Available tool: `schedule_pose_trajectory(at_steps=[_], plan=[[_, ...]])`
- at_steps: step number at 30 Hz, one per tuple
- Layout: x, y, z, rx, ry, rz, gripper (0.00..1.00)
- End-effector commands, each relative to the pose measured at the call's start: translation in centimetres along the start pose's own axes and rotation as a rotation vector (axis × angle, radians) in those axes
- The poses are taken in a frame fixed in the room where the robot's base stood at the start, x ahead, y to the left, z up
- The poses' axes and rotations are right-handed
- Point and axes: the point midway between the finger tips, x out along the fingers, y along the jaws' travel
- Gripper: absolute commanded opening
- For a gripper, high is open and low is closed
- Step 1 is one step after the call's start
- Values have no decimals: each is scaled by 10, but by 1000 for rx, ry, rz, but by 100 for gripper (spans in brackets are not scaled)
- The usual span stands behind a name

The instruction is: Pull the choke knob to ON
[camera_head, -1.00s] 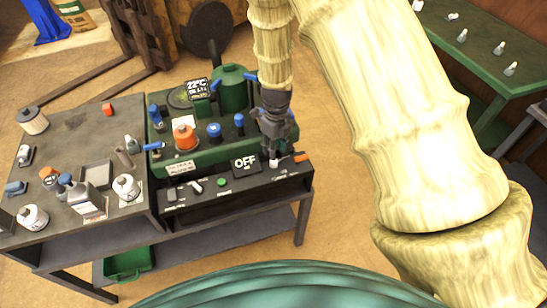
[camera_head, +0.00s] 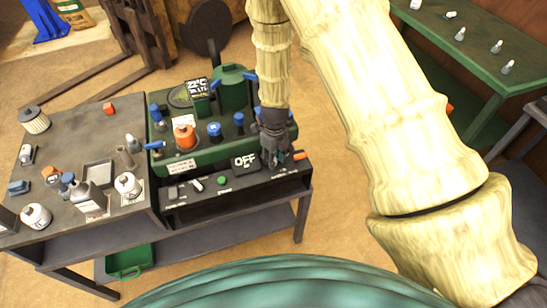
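The green machine (camera_head: 215,150) stands on a dark bench, with a black control panel (camera_head: 235,193) along its front. A black display (camera_head: 246,161) on it reads OFF. My gripper (camera_head: 271,160) points down just right of that display, over the panel's right part. A small pale knob seen there earlier is now hidden by my gripper; I take it to be the choke knob but cannot read a label. The fingers are small and dark, and I cannot tell whether they are open, shut or touching the knob. An orange-tipped lever (camera_head: 299,155) lies just right of them.
The panel also carries a white lever (camera_head: 196,184) and a green button (camera_head: 222,180). An orange cap (camera_head: 185,136) and blue caps (camera_head: 214,130) rise from the machine behind. A workbench (camera_head: 75,135) with bottles and a tray adjoins at left. A green table (camera_head: 490,65) stands at far right.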

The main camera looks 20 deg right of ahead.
Motion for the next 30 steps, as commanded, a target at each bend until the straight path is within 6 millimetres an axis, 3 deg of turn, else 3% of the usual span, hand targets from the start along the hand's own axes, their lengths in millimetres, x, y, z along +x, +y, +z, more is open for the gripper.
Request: schedule_pose_trajectory(at_steps=[1,6,13,21,28,29,30], plan=[[0,0,0,0,0,0,27],[0,0,0,0,0,0,0],[0,2,-4,0,1,1,0],[0,16,-30,-1,1,2,0],[1,17,-32,-1,4,3,0],[1,17,-32,-1,4,3,25],[1,17,-32,-1,4,3,33]])
